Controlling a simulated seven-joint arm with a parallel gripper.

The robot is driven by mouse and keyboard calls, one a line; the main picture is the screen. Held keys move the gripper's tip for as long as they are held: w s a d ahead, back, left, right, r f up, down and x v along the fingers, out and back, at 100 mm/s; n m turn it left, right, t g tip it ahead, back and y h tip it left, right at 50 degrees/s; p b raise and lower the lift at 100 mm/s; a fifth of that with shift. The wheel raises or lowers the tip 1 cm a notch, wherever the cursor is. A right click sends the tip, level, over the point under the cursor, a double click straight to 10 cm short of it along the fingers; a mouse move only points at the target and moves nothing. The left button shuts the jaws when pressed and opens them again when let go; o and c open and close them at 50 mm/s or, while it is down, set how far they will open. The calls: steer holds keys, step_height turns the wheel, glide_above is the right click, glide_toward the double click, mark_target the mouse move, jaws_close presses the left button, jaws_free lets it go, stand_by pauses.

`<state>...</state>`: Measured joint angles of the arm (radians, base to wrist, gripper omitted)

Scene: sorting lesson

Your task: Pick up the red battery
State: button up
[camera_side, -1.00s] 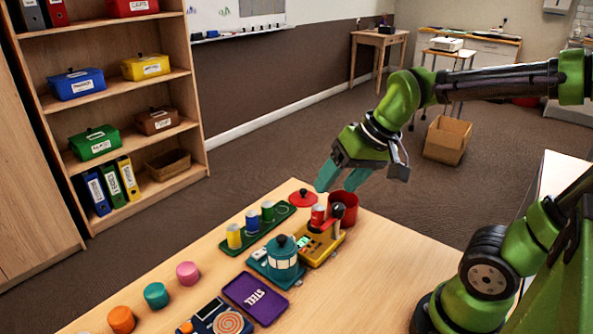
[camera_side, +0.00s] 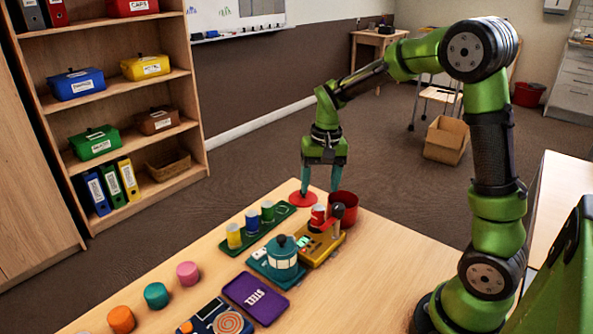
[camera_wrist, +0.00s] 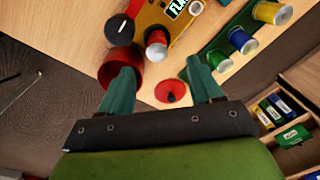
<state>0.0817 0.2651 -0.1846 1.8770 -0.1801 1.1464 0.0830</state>
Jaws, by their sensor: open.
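The red battery (camera_side: 317,214), a small red cylinder with a pale top, stands upright in the yellow tester (camera_side: 322,243). In the wrist view the red battery (camera_wrist: 157,47) shows just beyond my fingertips. My gripper (camera_side: 320,190) points down with its teal fingers apart and empty. It is above the table's far end, near the red lid (camera_side: 303,199) and behind the battery. In the wrist view my gripper (camera_wrist: 161,72) has the lid (camera_wrist: 170,92) between its fingers, lower down, with the red pot (camera_wrist: 120,68) near the left finger.
The red pot (camera_side: 346,208) stands close beside the tester, whose dark-knobbed lever (camera_side: 337,212) rises near the battery. A green tray (camera_side: 258,231) holds yellow, blue and green batteries.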

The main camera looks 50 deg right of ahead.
mark_target(319, 206)
step_height(319, 206, down, 4)
steer(key=shift+w+a+f, duration=0.1)
steer(key=shift+f, duration=0.05)
step_height(319, 206, down, 5)
steer(key=shift+w+f, duration=0.1)
steer(key=shift+d, duration=0.2)
jaws_close()
